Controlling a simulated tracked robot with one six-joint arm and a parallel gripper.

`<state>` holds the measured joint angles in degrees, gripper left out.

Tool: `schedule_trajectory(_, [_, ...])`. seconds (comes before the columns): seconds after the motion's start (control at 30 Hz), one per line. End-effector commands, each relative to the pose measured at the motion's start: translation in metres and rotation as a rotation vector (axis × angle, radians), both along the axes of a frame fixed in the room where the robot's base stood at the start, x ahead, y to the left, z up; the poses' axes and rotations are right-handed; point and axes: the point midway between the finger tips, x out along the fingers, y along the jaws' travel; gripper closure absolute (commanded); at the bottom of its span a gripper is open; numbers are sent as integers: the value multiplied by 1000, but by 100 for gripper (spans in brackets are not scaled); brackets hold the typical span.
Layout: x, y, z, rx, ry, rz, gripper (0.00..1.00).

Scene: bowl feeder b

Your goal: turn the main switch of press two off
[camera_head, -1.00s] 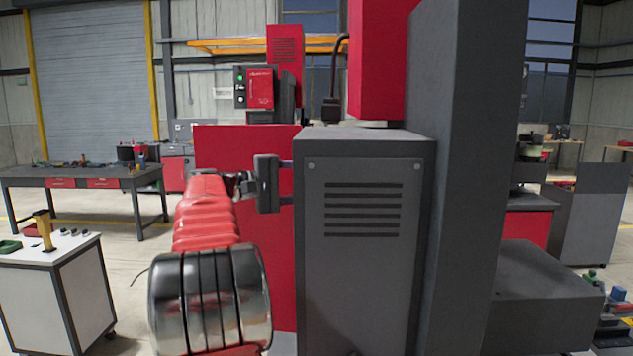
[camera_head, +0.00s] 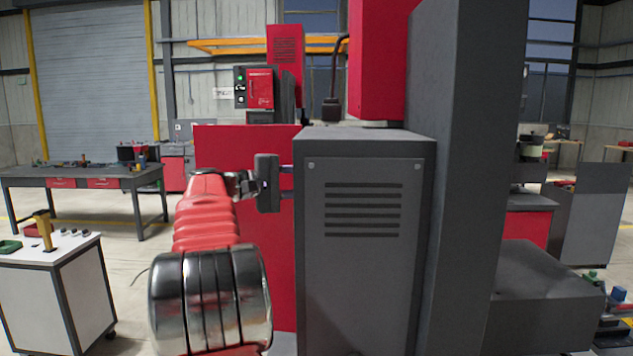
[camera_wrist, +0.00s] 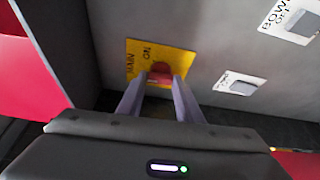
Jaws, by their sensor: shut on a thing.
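The main switch is a red knob (camera_wrist: 159,71) on a yellow plate (camera_wrist: 135,66) in the wrist view. The plate carries the words MAIN and ON, seen sideways. My gripper (camera_wrist: 160,84) is shut on the red knob, with one finger on each side. The fingers hide part of the knob, so I cannot tell its exact turn. In the head view my gripper (camera_head: 287,183) reaches behind the near left edge of a grey vented cabinet (camera_head: 362,270). The switch itself is hidden there.
In the wrist view, two light labelled switches, one marked BOWL (camera_wrist: 298,20) and a lower one (camera_wrist: 240,87), sit on the same grey panel. A red panel (camera_head: 228,150) stands behind my arm. A white cart (camera_head: 55,295) and a workbench (camera_head: 85,172) stand left.

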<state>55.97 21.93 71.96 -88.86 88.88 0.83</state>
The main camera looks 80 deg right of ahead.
Motion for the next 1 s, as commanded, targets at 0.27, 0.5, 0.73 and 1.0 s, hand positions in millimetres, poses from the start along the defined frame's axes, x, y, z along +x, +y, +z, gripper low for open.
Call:
schedule_trajectory(0.27, [0, 0, -2, 63, 11, -2, 90])
schedule_trajectory(0.5, [1, -1, -1, 190, 38, -1, 90])
schedule_trajectory(0.73, [1, -1, -1, 362, 76, -2, 90])
schedule_trajectory(1.0, [2, -2, 1, 559, 121, -1, 90])
